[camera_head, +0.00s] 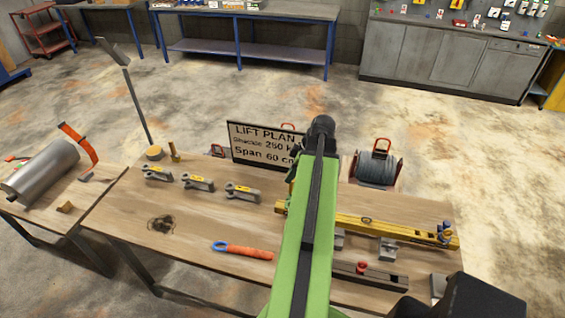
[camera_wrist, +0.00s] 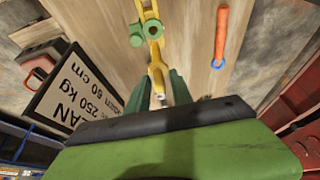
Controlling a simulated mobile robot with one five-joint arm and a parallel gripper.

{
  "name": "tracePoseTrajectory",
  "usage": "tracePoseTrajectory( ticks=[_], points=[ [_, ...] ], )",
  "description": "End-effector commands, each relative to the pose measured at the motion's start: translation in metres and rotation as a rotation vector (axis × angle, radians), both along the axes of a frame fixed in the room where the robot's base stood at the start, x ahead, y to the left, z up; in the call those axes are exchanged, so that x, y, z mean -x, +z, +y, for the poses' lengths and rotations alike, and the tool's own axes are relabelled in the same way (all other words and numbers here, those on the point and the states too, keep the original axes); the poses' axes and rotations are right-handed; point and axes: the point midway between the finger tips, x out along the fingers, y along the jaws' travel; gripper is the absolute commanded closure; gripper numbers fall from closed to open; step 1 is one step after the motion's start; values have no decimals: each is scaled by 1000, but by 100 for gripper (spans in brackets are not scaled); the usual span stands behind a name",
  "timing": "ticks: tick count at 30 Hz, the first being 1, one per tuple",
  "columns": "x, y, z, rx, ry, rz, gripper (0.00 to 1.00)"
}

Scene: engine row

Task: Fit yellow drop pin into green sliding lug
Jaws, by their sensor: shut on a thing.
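The yellow beam (camera_head: 385,229) lies along the right part of the wooden table. In the wrist view a narrow yellow part runs down from the top edge, with the green sliding lug (camera_wrist: 145,31) on it. In the head view my arm hides the lug. My gripper (camera_wrist: 160,88) shows in the wrist view just below the lug, its green fingers shut around a yellow piece (camera_wrist: 157,70), apparently the yellow drop pin. The piece overlaps the yellow part behind it, so I cannot tell whether it touches the lug. The lug's hole is not visible.
A lift plan sign (camera_head: 262,143) stands behind the beam, beside a cable reel (camera_head: 377,165). An orange sling (camera_head: 243,250) lies in front. Several shackles (camera_head: 198,182) sit at the left. A dark rail (camera_head: 368,274) lies front right. The table's front left is mostly clear.

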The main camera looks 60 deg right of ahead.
Motion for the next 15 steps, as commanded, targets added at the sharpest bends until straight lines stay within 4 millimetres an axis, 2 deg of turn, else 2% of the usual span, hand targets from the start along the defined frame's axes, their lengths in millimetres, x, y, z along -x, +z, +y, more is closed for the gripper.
tracePoseTrajectory(
  ticks=[10,15],
  points=[
    [4,-3,-2,0,-8,0,100],
    [4,-13,-3,1,-9,0,100]
  ],
)
